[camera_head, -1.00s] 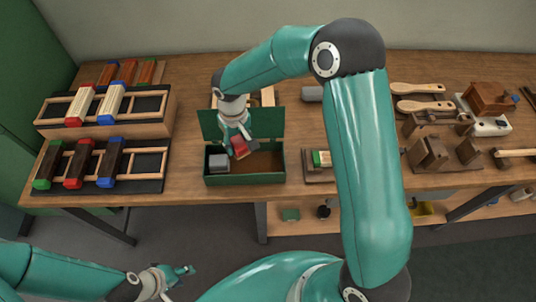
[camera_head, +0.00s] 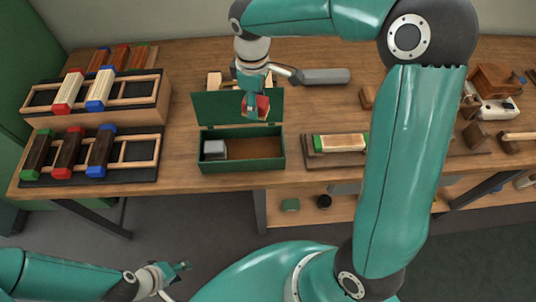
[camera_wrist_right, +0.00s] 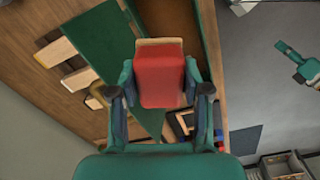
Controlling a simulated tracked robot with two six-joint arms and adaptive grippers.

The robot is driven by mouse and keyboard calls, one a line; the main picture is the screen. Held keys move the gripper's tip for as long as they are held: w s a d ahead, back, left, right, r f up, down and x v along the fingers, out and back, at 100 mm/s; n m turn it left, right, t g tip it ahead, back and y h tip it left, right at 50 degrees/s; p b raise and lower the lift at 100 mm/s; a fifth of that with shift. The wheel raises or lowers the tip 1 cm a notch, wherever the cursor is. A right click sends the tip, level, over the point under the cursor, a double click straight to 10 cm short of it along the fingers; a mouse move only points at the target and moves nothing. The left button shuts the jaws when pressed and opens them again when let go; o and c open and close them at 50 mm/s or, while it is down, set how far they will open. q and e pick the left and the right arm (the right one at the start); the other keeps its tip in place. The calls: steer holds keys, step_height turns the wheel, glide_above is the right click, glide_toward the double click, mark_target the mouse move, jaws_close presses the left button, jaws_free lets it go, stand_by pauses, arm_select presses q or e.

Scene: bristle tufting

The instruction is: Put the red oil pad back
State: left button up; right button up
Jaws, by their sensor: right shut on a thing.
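The red oil pad (camera_head: 262,104) is held above the back part of the open green box (camera_head: 243,166), in front of its raised lid (camera_head: 215,105). My right gripper (camera_head: 256,102) is shut on it. In the right wrist view the pad (camera_wrist_right: 161,78) shows a red face and a tan far edge between the fingers (camera_wrist_right: 160,92). The box holds a grey block (camera_head: 215,149) at its left; the rest of its brown inside looks empty. My left gripper (camera_head: 183,268) is low at the lower left, off the table, too small to tell its opening.
Two racks of coloured-end blocks (camera_head: 147,84) (camera_head: 141,172) stand on the left of the table. A green-ended block (camera_head: 340,142) lies on a tray right of the box. A grey cylinder tool (camera_head: 325,76) lies behind. Wooden tools stand at the right.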

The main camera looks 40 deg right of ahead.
mark_target(269, 150)
step_height(269, 150, up, 3)
steer(key=s+d+n+b, duration=0.1)
steer(key=s+d+n, duration=0.1)
steer(key=s+n, duration=0.15)
steer(key=f, duration=1.9)
steer(key=shift+w+f, duration=0.3)
steer(key=shift+w, duration=0.05)
steer(key=shift+f, duration=0.15)
steer(key=o, duration=0.9)
steer(key=shift+c, duration=0.2)
